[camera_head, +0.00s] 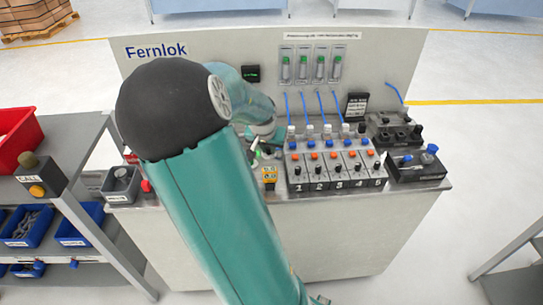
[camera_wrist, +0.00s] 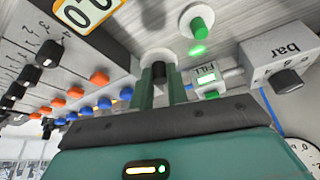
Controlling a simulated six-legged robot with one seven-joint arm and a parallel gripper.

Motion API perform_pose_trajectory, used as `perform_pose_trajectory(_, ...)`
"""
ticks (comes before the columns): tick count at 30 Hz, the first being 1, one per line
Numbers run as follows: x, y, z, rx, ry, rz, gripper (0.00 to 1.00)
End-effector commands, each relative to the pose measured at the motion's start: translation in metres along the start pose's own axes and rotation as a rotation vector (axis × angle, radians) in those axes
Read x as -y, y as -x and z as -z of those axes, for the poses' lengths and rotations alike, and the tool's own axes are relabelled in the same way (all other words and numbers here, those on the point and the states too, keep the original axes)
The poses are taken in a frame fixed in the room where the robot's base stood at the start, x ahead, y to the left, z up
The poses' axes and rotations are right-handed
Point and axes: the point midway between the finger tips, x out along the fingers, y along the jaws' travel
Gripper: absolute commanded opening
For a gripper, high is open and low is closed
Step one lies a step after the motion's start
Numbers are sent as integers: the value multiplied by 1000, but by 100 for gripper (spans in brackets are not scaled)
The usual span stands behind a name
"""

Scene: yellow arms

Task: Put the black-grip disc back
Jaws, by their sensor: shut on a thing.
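In the wrist view my gripper (camera_wrist: 161,78) has its two green fingers closed on a dark grip between them. A pale grey round disc (camera_wrist: 157,54) shows just past the fingertips, so this looks like the black-grip disc. Whether the disc touches the surface behind it cannot be told. Beside it, up and to the right, is another pale disc with a green grip (camera_wrist: 202,27). In the head view my teal arm covers much of the bench's left part, and the held disc cannot be made out there.
The wrist view shows a small box with a green display (camera_wrist: 206,76), a "bar" box with a black knob (camera_wrist: 287,82), and rows of coloured knobs at left. In the head view the numbered valve block (camera_head: 335,165) stands right of my arm, with a grey bin (camera_head: 121,184) at left.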

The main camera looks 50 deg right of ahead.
Motion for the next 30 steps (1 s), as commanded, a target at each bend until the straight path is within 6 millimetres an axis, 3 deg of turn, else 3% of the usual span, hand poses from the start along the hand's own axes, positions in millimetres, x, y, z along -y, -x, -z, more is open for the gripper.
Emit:
perform_pose_trajectory(8,-9,-20,4,1,-2,-2,0)
perform_pose_trajectory(14,-8,-45,-6,1,-2,-1,0)
perform_pose_trajectory(26,-8,-50,-8,0,0,0,0)
perform_pose_trajectory(27,-8,-50,-8,-1,0,0,20)
perform_pose_trajectory(30,-7,-50,-8,0,0,0,38)
